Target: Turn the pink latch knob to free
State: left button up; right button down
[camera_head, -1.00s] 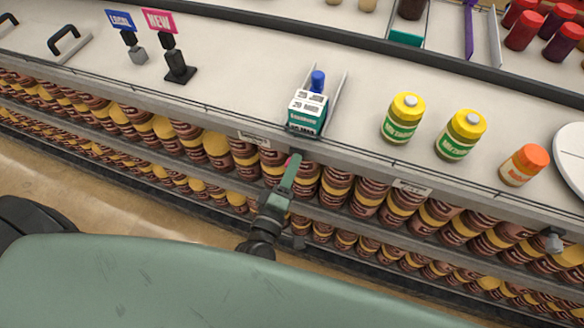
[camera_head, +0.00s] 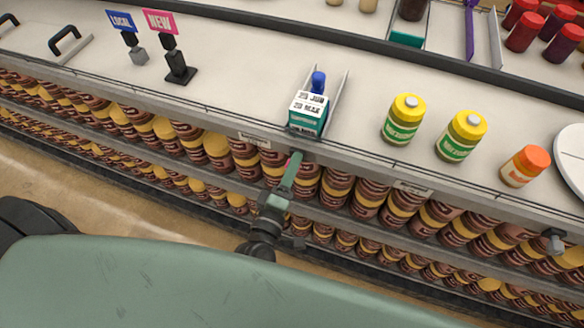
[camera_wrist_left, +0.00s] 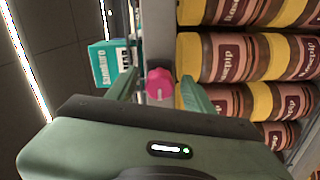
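The pink latch knob (camera_wrist_left: 159,83) is round and shows in the left wrist view, at the front edge of the shelf. My left gripper (camera_wrist_left: 160,80) is open, with one green finger on each side of the knob and a narrow gap to each. In the head view the left gripper (camera_head: 294,162) reaches up to the shelf's front edge, just below a teal and white carton (camera_head: 307,112). The knob is mostly hidden there behind the fingers. My right gripper is not in view.
The carton stands between two thin dividers on the shelf top (camera_head: 230,80); it also shows in the wrist view (camera_wrist_left: 112,62). Yellow-lidded jars (camera_head: 403,118) and an orange-lidded jar (camera_head: 525,165) stand to the right. Rows of brown jars (camera_head: 338,185) fill the shelves below.

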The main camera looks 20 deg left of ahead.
pick_arm(q)
jog(key=s+b, duration=0.2)
jog(key=s, duration=0.5)
jog(key=shift+s+a, duration=0.15)
jog(key=shift+s, duration=0.25)
jog(key=s+f+m+g+h+b, duration=0.1)
jog(key=s+f+m+g, duration=0.25)
jog(key=f, duration=0.65)
jog(key=s+f+m+g, duration=0.2)
jog(key=f+m, duration=0.2)
jog(key=f, duration=0.7)
jog(key=s+f+m+g+h+b, duration=0.1)
jog(key=s+f+m+g, duration=0.2)
jog(key=f, duration=0.7)
jog(key=s+a+f+m+g+y, duration=0.1)
jog(key=s+a+f+m+g, duration=0.2)
jog(key=s+f, duration=0.5)
jog(key=s+a+f+m+g+y, duration=0.1)
jog(key=s+a+f+m+g, duration=0.3)
jog(key=s+a+f, duration=0.3)
jog(key=s+f+g, duration=0.1)
jog(key=s+f, duration=0.1)
jog(key=s, duration=0.3)
jog(key=shift+f+y, duration=0.3)
jog(key=shift+g, duration=0.25)
